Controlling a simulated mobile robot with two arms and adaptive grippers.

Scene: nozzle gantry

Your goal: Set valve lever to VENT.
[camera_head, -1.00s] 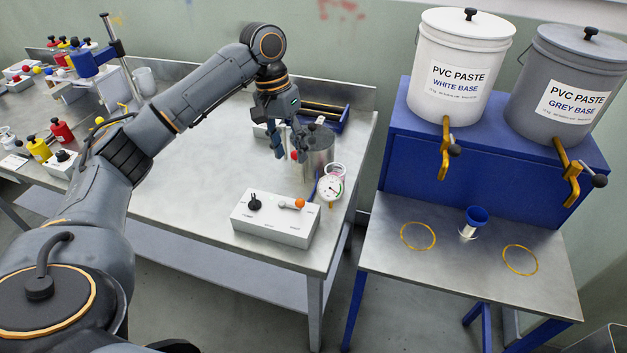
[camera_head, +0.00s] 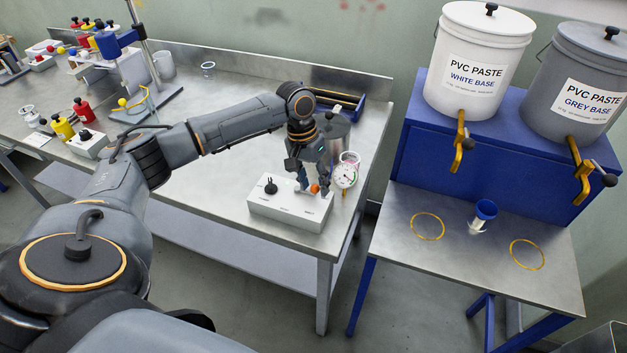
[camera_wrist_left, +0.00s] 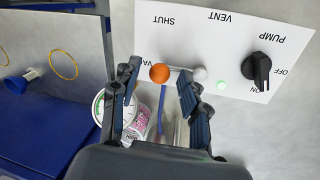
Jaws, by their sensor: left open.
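The white control box (camera_head: 291,207) stands at the front right of the steel bench. Its valve lever has an orange knob (camera_head: 314,188), which also shows in the left wrist view (camera_wrist_left: 159,73). There the lever lies sideways from its pale pivot (camera_wrist_left: 200,74), with the knob beside the partly covered VAC label. The printed VENT (camera_wrist_left: 222,16) and SHUT (camera_wrist_left: 163,20) labels are on the far side of the panel. My left gripper (camera_head: 309,179) is open, its fingers either side of the knob in the wrist view; contact cannot be told. My right gripper is out of view.
A black pump knob (camera_wrist_left: 262,71) and a green light (camera_wrist_left: 221,86) share the panel. A round gauge (camera_head: 344,176) and a metal pot (camera_head: 334,140) stand close behind the box.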

